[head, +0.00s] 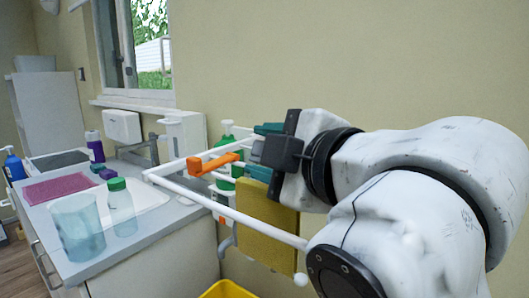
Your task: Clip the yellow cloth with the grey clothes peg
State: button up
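The yellow cloth (266,228) hangs from a white rail of the drying rack (246,216), below my gripper. My gripper (262,153) is over the rack, pointing left, with its two teal fingers apart, one above the other. A small grey piece (256,151) shows between the fingers. It may be the grey clothes peg or part of the gripper's dark housing, and I cannot tell which. The housing hides part of the space between the fingers, so a firm hold cannot be made out.
An orange peg (213,163) sits on the rack just left of my gripper. Green bottles (223,183) stand behind the rack. A yellow container (224,290) is below.

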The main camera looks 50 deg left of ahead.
jog(key=shift+o, duration=0.4)
jog(key=shift+s, duration=0.1)
jog(key=v, duration=1)
jog(key=shift+d, duration=0.35)
jog(key=shift+c, duration=0.3)
